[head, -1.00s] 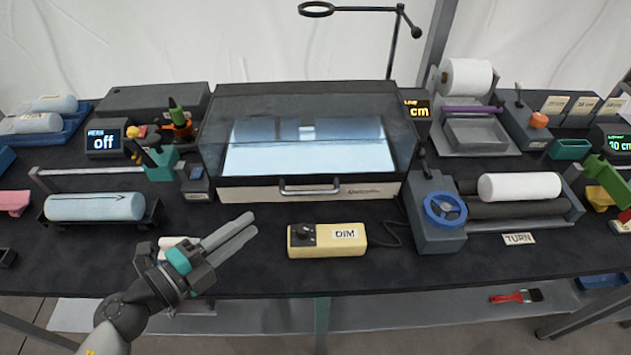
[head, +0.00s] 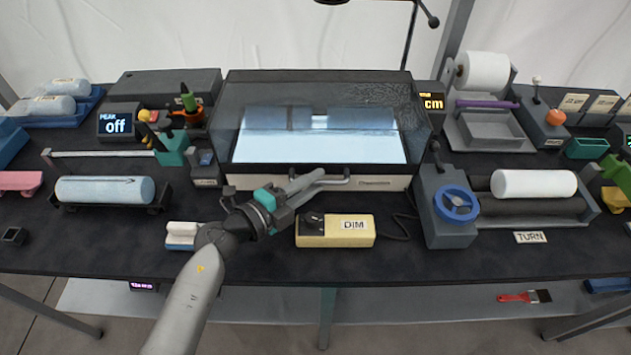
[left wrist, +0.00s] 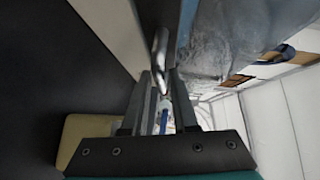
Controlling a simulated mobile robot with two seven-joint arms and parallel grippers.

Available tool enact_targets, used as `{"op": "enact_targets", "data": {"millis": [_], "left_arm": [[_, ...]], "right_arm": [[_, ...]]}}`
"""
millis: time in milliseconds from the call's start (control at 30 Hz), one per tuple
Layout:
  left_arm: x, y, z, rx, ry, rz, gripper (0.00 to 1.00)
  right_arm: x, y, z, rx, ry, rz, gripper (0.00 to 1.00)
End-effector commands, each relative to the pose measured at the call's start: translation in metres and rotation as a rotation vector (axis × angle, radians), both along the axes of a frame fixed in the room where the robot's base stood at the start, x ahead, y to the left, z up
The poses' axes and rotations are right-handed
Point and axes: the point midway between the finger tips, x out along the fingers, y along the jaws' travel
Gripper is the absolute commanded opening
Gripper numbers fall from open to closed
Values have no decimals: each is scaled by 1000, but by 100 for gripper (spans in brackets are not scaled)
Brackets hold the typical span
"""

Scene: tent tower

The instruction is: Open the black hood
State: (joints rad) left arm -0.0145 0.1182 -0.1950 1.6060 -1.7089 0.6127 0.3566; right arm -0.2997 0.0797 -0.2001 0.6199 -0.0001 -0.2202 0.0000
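The black hood (head: 395,115), dark-framed with see-through panels, sits shut on a pale base in the middle of the table in the head view. A bright panel shows through it. A metal bar handle (head: 337,184) is on its front lower edge. My left gripper (head: 320,178) reaches the left part of this handle in the head view. In the left wrist view the metal handle (left wrist: 160,48) lies at the tips of my fingers (left wrist: 161,85), which show a gap between them. Contact with the handle is unclear. My right gripper is out of view.
A yellow DIM box (head: 335,230) stands just below the handle. A blue handwheel (head: 456,202) and a white roll (head: 535,184) are at the right. A pale blue roll (head: 105,189) lies in a cradle at the left. The front strip of table is mostly clear.

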Motion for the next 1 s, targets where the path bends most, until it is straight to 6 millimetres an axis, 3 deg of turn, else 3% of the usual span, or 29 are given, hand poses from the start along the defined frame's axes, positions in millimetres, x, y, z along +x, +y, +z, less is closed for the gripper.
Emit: {"op": "enact_targets", "data": {"millis": [400,667,1000], "left_arm": [[7,-8,-1,1,-1,0,27],[7,-7,-1,1,-1,0,0],[7,-7,-1,1,-1,0,0]], "right_arm": [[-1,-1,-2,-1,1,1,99],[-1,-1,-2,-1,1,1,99],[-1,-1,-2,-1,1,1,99]]}}
